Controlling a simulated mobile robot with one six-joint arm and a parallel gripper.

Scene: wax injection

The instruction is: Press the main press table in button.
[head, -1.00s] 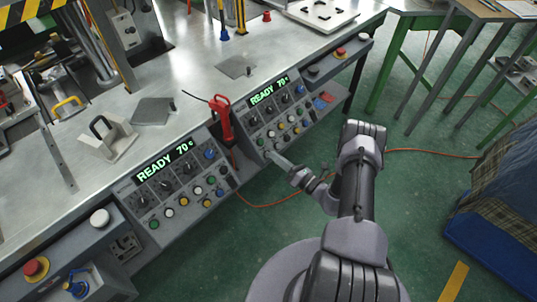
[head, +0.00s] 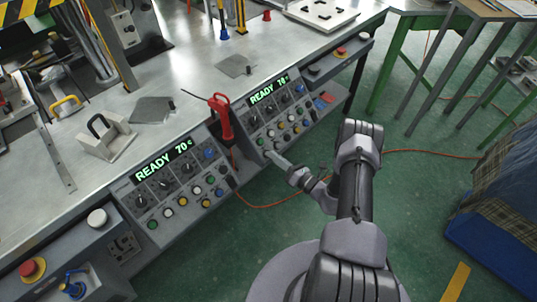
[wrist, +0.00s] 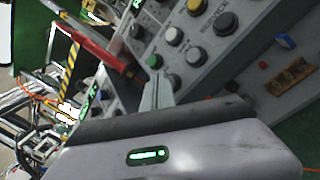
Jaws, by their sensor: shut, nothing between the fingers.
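My gripper (head: 272,156) is shut and empty, at the lower left edge of the right control panel (head: 297,117). In the wrist view its narrow fingertips (wrist: 157,90) point at the panel, just below a green button (wrist: 153,61). Whether they touch it I cannot tell. The same green button shows in the head view (head: 262,141). The labels are too small or blurred to tell which button is the table-in one.
A similar left panel (head: 180,180) has its own buttons and a lit READY display. A red handheld tool (head: 221,117) stands between the panels, close to my gripper. An orange cable (head: 262,206) lies on the green floor. A blue bin (head: 490,245) stands at the right.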

